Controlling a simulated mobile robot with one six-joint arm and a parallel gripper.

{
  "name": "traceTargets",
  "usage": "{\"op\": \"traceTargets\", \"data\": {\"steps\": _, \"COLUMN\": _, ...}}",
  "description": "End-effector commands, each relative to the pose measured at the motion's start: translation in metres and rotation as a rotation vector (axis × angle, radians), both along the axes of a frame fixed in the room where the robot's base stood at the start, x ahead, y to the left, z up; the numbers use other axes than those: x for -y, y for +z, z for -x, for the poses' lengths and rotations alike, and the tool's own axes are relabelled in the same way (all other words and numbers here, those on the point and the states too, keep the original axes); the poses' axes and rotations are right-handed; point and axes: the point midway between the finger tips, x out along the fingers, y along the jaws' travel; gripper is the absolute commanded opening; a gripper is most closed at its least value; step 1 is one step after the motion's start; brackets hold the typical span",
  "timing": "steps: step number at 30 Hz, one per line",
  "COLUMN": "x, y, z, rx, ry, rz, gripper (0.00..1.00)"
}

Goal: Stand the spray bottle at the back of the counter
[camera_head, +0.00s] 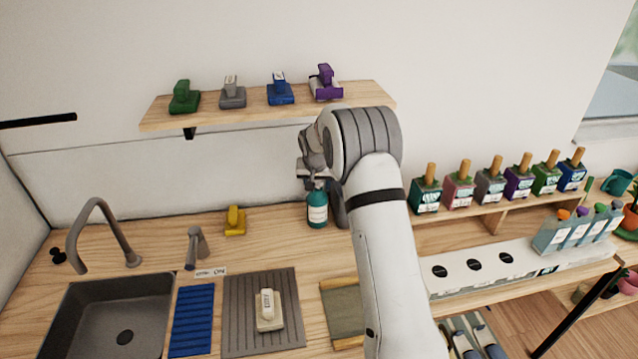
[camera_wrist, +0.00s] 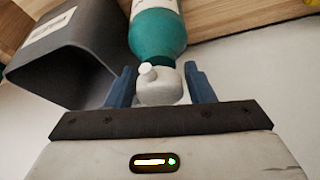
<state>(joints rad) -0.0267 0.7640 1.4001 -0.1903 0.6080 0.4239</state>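The spray bottle (camera_head: 317,208) is teal with a white label. It stands upright on the wooden counter (camera_head: 275,228) at the back, close to the wall. In the wrist view the bottle (camera_wrist: 160,38) points away from me with its white spray head (camera_wrist: 160,86) nearest. My gripper (camera_wrist: 161,80) is above the bottle, its blue fingers on either side of the spray head. Narrow gaps seem to show between the fingers and the head. In the head view my arm hides most of my gripper and the bottle's top.
A dark grey open holder (camera_wrist: 75,55) stands right beside the bottle. A yellow brush-like item (camera_head: 235,221), a tap (camera_head: 197,247) and a sink (camera_head: 120,315) are to the left. A shelf (camera_head: 215,116) with several coloured items hangs above.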

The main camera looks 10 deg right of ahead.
Motion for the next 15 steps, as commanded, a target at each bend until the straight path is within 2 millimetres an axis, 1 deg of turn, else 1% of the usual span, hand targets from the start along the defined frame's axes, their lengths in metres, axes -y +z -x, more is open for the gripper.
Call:
{"op": "traceTargets", "data": {"steps": 1, "x": -0.0002, "y": 0.0002, "z": -0.0001, "rx": 0.0, "ry": 0.0, "rz": 0.0, "gripper": 0.53}}
{"op": "traceTargets", "data": {"steps": 3, "x": -0.0002, "y": 0.0002, "z": -0.0001, "rx": 0.0, "ry": 0.0, "rz": 0.0, "gripper": 0.57}}
{"op": "traceTargets", "data": {"steps": 10, "x": -0.0004, "y": 0.0009, "z": 0.0, "rx": 0.0, "ry": 0.0, "rz": 0.0, "gripper": 0.57}}
{"op": "traceTargets", "data": {"steps": 15, "x": -0.0014, "y": 0.0067, "z": 0.0023, "rx": 0.004, "ry": 0.0, "rz": 0.0, "gripper": 0.57}}
